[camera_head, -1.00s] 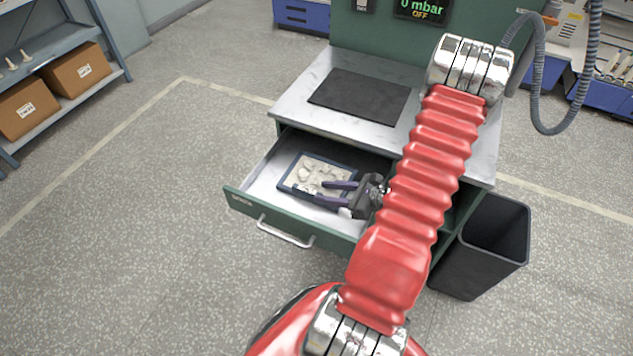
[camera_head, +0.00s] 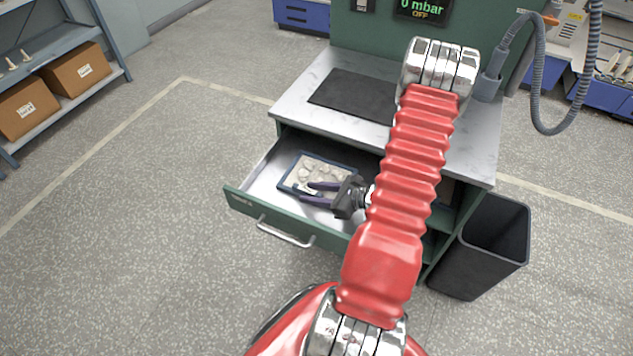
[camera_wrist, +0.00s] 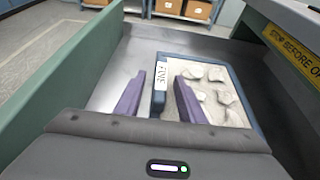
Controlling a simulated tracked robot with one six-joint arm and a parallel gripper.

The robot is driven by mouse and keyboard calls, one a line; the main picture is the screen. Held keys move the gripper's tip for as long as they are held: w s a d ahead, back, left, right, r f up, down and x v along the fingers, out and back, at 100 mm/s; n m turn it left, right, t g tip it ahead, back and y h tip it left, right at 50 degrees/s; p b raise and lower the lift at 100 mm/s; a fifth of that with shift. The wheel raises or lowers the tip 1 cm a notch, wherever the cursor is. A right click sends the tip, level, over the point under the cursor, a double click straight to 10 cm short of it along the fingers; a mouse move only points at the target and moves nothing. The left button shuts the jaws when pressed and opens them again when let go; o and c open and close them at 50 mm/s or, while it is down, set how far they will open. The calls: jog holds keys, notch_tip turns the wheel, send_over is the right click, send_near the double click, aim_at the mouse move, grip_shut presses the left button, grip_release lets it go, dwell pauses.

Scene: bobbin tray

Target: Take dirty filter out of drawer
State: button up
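The dirty filter is a flat panel with a dark blue frame (camera_head: 287,184) and off-white, lumpy media (camera_wrist: 222,93). It lies in the open drawer (camera_head: 262,183). A white label reading "FINE" (camera_wrist: 161,76) is on one side of its frame. My gripper (camera_head: 306,192) is open, with purple fingers over the filter's near part. In the wrist view the fingers (camera_wrist: 159,78) are on either side of the labelled frame side, one over bare drawer floor and one over the media. I cannot tell whether they touch the filter.
The green drawer front has a metal handle (camera_head: 285,232). Above the drawer is a metal worktop (camera_head: 300,101) with a black mat (camera_head: 345,97). A dark open bin (camera_head: 485,250) stands right of the cabinet. Floor to the left is clear up to a shelf with cardboard boxes (camera_head: 76,70).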

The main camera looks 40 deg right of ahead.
jog(key=shift+c, duration=0.5)
grip_shut()
jog(key=shift+r, duration=0.15)
jog(key=shift+r, duration=0.45)
jog(key=a, duration=0.1)
jog(key=s+a, duration=0.1)
jog(key=a, duration=0.2)
jog(key=shift+s+a, duration=0.15)
jog(key=shift+s, duration=0.1)
notch_tip(320, 180, up, 14)
jog(key=shift+d, duration=0.25)
jog(key=shift+w+f, duration=0.1)
dwell(0.3)
